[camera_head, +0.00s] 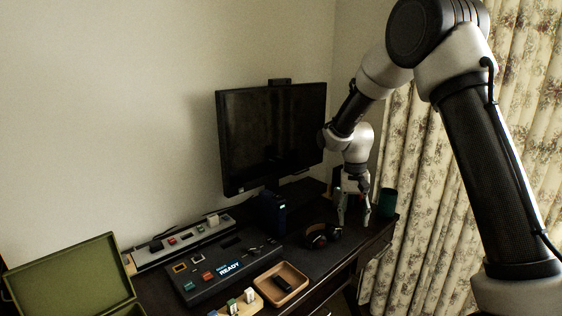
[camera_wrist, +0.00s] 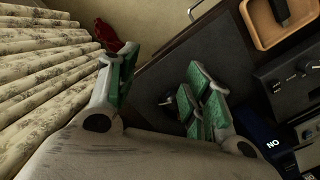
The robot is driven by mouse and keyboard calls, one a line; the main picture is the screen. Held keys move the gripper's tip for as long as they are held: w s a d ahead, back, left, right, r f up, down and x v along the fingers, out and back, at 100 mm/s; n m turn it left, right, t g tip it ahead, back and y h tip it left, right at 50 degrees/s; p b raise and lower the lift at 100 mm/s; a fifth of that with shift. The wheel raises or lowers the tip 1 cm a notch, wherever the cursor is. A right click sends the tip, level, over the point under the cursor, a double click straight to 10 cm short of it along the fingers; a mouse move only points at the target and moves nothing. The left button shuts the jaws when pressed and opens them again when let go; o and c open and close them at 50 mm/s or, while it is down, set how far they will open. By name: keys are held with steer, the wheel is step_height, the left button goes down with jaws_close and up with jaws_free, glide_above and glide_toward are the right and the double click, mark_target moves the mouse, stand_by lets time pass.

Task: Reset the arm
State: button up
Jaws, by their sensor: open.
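My arm reaches from the right over the dark desk (camera_head: 325,262). A small dark thing shows below the gap, too unclear to name. I cannot tell how far the fingertips are above the desk.
A monitor (camera_head: 270,135) stands behind. A dark blue box (camera_head: 272,213), a console reading READY (camera_head: 222,275), a power strip (camera_head: 185,240), a wooden tray (camera_head: 295,271) and an open green case (camera_head: 65,278) lie to the left. A curtain (camera_head: 415,165) hangs at right. The wrist view shows a red object (camera_wrist: 108,36).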

steer(key=s+d+r+n+t, duration=0.1)
steer(key=s+d+r, duration=0.3)
steer(key=s, duration=0.6)
steer(key=s+d+r+n+t, duration=0.1)
steer(key=s+d+r+t, duration=0.2)
steer(key=s+r, duration=0.6)
steer(key=s+d+r+t, duration=0.2)
steer(key=s+d+r, duration=0.3)
steer(key=s, duration=0.6)
steer(key=shift+d+r+n, duration=0.4)
steer(key=shift+r, duration=0.7)
